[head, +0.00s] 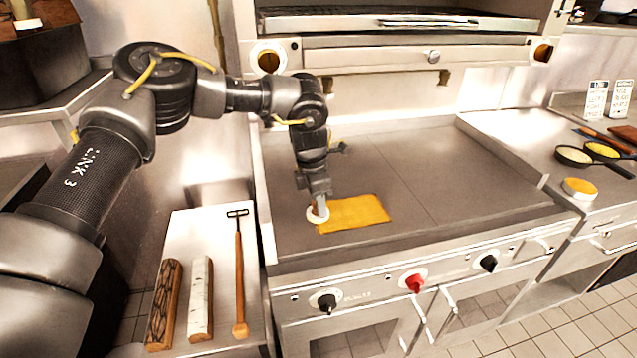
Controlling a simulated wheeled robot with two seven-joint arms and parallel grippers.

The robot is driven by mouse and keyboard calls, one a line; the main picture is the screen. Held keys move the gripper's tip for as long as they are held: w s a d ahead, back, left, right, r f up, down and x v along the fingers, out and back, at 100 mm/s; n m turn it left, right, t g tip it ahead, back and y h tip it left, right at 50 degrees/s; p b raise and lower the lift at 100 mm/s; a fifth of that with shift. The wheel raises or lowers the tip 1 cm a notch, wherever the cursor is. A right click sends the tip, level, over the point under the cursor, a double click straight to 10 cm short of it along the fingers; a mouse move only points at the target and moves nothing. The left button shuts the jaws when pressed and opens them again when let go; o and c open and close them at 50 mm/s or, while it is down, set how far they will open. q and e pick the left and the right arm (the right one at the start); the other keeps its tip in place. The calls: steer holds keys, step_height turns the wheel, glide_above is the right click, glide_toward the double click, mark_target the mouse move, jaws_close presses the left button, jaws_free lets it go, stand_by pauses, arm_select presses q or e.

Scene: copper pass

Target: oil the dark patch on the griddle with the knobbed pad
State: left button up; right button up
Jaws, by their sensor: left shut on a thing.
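My left gripper (318,203) points down over the left part of the griddle (430,165), near its front. It is shut on the knobbed pad (313,216), which shows only as a small pale round edge under the fingers. The pad is at the left end of a yellow-orange rectangular patch (355,212) on the griddle. Whether the pad presses on the surface or hovers just over it, I cannot tell. No dark patch shows; the patch in view is yellow-orange. My right gripper is not in view.
A shallow round dish with orange content (579,188) and small pans (573,156) stand on the right counter. The griddle's right half is clear.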

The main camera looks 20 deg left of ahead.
arm_select(q)
step_height(320, 180, up, 3)
steer(key=shift+r+p, duration=0.2)
steer(key=shift+p, duration=0.95)
